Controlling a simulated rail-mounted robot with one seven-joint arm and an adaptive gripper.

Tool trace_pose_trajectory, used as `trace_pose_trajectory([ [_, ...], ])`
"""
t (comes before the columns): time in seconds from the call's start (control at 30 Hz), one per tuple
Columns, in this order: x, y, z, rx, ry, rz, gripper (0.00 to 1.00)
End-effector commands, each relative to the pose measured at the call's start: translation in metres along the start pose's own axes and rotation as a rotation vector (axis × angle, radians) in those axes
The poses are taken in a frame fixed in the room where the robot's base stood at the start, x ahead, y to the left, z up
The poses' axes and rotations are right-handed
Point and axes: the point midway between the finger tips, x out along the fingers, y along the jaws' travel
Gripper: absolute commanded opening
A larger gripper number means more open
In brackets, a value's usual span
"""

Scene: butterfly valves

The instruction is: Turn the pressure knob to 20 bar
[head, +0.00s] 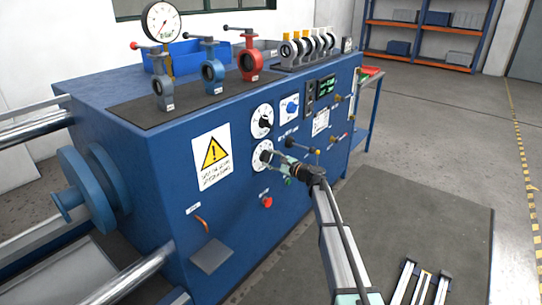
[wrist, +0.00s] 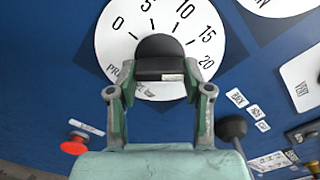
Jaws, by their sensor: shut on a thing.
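The pressure knob (wrist: 159,48) is black and sits at the middle of a white round dial (wrist: 108,45) marked 0, 5, 10, 15 and 20. In the wrist view, my gripper (wrist: 160,76) has one finger on each side of the knob and is shut on it. The 20 is at the dial's right, just beyond the right finger. I cannot tell which mark the knob points to. In the head view the dial (head: 259,162) is the lower of two white dials on the blue machine's front, and my gripper (head: 273,157) hides the knob.
The blue machine (head: 165,200) carries another white dial (head: 262,121), a blue knob on a white plate (head: 290,107), a red button (head: 267,202) and a black-knobbed lever (wrist: 232,127) near my gripper. A pressure gauge (head: 161,22) and several valves stand on top. The floor at right is mostly clear.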

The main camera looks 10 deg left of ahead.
Motion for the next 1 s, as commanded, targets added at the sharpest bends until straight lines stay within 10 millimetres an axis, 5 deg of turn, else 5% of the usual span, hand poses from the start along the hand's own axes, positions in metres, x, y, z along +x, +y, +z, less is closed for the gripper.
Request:
trace_pose_trajectory([
  [0.83, 0.0014, -0.0001, 0.0005, 0.161, -0.001, -0.001, 0.15],
  [0.87, 0.0014, -0.0001, 0.0005, 0.161, -0.001, -0.001, 0.53],
  [0.9, 0.0014, -0.0001, 0.0005, 0.161, -0.001, -0.001, 0.67],
  [0.93, 0.0013, -0.0001, 0.0004, 0.161, -0.001, -0.001, 0.75],
  [1.0, 0.0011, 0.0001, 0.0003, 0.160, -0.001, -0.001, 0.75],
])
